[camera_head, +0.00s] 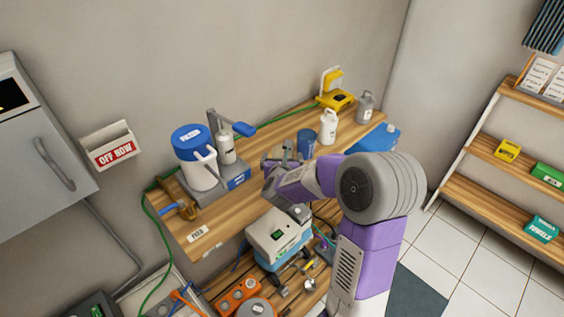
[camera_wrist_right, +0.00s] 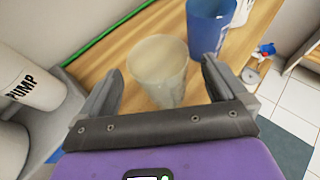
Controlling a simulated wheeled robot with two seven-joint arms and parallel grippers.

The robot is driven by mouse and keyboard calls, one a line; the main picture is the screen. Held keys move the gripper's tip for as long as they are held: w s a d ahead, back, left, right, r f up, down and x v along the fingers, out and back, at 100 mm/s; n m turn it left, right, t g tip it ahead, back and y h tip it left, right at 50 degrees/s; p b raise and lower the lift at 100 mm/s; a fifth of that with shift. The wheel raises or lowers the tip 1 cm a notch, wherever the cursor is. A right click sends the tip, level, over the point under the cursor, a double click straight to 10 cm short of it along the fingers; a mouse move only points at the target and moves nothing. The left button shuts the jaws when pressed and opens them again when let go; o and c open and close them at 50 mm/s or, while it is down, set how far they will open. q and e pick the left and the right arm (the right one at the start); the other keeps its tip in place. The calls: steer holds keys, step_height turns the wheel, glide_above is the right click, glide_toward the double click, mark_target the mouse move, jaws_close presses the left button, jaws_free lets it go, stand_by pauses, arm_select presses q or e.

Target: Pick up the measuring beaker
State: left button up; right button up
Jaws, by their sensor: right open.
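The measuring beaker (camera_wrist_right: 158,68) is a translucent, pale cup standing upright on the wooden bench. In the right wrist view it sits between the fingertips of my right gripper (camera_wrist_right: 160,78), which is open with one finger on each side. Contact with the fingers cannot be told. In the head view my right gripper (camera_head: 281,164) is over the bench, and the beaker there is mostly hidden by it. My left gripper is not in view.
A blue cup (camera_wrist_right: 209,25) stands just behind the beaker and shows in the head view (camera_head: 306,142). A blue-lidded pump jug (camera_head: 195,160) stands left. White bottle (camera_head: 328,127), grey jug (camera_head: 366,106) and yellow device (camera_head: 337,98) are farther along. A white-topped box (camera_head: 277,235) is lower.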

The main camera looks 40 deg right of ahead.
mark_target(283, 152)
steer(key=x, duration=0.3)
steer(key=shift+w+d+f, duration=0.1)
steer(key=shift+f, duration=0.15)
steer(key=shift+c, duration=0.3)
steer(key=c, duration=1)
